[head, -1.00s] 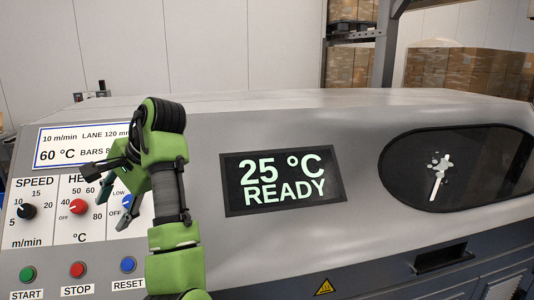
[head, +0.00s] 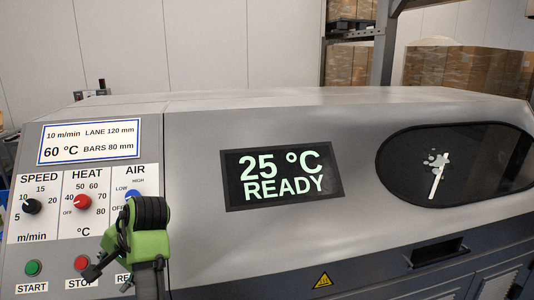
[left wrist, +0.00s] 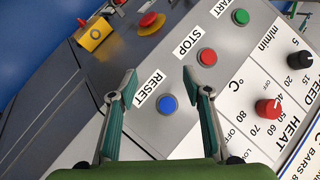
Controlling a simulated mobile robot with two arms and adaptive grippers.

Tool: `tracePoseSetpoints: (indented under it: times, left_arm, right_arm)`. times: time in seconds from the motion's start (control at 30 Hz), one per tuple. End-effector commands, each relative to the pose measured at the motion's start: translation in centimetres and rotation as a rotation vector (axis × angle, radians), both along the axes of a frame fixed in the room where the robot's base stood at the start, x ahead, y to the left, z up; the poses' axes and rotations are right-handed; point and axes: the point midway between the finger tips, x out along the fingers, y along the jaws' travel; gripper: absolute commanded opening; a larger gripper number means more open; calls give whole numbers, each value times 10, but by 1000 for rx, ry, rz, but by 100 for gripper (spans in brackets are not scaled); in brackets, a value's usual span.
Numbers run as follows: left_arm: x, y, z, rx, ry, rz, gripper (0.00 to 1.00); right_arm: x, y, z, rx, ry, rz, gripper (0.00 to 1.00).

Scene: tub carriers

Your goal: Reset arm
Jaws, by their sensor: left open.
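My left gripper (head: 108,277) is low in front of the left part of the machine's control panel, empty, with its fingers apart. In the head view it covers part of the RESET label, and the RESET button is hidden behind it. In the left wrist view the two open fingers (left wrist: 161,74) point toward the panel. The blue RESET button (left wrist: 167,104) shows between them in that view; I cannot tell the distance to it. My right gripper is in neither view.
The red STOP button (head: 82,263) and green START button (head: 33,268) are close left of the gripper. Above are the SPEED knob (head: 31,206), HEAT knob (head: 82,202) and AIR knob (head: 132,197). The display (head: 283,175) reads 25 °C READY.

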Motion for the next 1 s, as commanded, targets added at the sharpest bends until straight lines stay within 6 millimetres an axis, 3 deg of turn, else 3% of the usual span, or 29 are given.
tracePoseSetpoints:
  times: [0.03, 0.2, 0.37, 0.5, 0.7, 1.0]
  left_arm:
    - [-11, 3, -26, -5, -9, 10, 45]
    - [-47, 1, -96, -54, -83, 21, 45]
    - [-91, -14, -150, -127, -137, 15, 45]
    - [-138, -38, -188, -223, -163, 1, 45]
    - [-205, -81, -220, -381, -169, -6, 45]
    - [-276, -129, -232, -560, -135, 12, 45]
  right_arm:
    - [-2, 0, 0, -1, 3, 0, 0]
    - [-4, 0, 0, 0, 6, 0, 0]
    - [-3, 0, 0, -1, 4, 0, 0]
    - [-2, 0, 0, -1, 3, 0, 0]
    - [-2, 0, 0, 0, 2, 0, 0]
    - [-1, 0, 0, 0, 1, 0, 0]
